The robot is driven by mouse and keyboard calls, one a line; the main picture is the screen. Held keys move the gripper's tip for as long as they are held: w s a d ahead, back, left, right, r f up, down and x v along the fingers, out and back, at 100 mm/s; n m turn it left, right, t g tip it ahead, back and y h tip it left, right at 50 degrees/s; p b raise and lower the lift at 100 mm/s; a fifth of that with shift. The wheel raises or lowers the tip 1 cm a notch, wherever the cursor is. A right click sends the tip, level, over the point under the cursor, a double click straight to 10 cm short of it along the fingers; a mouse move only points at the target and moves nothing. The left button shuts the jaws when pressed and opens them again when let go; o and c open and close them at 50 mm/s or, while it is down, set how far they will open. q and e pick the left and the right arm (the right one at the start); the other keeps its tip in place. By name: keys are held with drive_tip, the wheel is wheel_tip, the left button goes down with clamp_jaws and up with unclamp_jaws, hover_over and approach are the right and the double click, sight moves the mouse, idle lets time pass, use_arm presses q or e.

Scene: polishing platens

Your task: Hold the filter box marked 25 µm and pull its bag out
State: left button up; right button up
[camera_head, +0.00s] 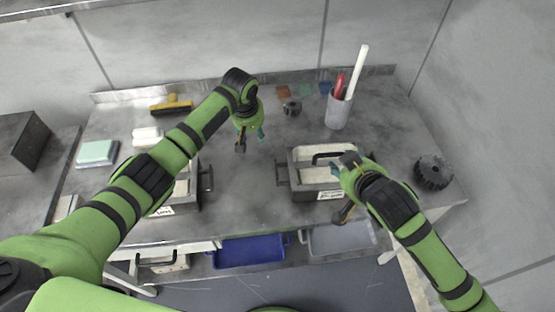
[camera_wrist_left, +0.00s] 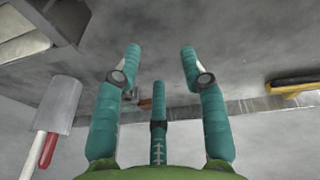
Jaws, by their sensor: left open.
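Two dark filter boxes stand on the grey bench: a right box (camera_head: 296,181) and a left box (camera_head: 190,203) partly behind my left arm. Each has a small white label on its front, too small to read. A pale bag (camera_head: 312,176) with a black handle (camera_head: 328,155) sits in the right box. My left gripper (camera_head: 250,142) is open and empty above the bench between the boxes; its spread teal fingers also show in the left wrist view (camera_wrist_left: 160,75). My right gripper (camera_head: 341,193) is at the right box's right end; whether it grips is unclear.
A grey cup (camera_head: 338,112) with red and white sticks stands behind the right box. A yellow brush (camera_head: 172,105) lies at the back left. Dark toothed wheels (camera_head: 433,173) (camera_head: 292,107) lie on the bench. A blue tray (camera_head: 250,252) sits below the front edge.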

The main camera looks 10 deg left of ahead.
sight(277, 175)
use_arm(q)
drive_tip(key=s+d+g, duration=0.1)
drive_tip(key=s+d, duration=0.1)
drive_tip(key=s+d+f+m, duration=0.1)
drive_tip(key=s+d, duration=0.1)
drive_tip(key=d, duration=0.1)
drive_tip(key=s+d+m+g, duration=0.1)
drive_tip(key=s+d, duration=0.1)
drive_tip(key=d, duration=0.1)
drive_tip(key=shift+s+d+f+g, duration=0.2)
drive_tip(key=shift+s+f+g, duration=0.1)
drive_tip(key=shift+s+f, duration=0.1)
drive_tip(key=shift+s+d+f+m, duration=0.15)
drive_tip(key=shift+s+f+m, duration=0.05)
drive_tip(key=shift+m, duration=0.1)
drive_tip(key=shift+f, duration=3.35)
clamp_jaws()
unclamp_jaws()
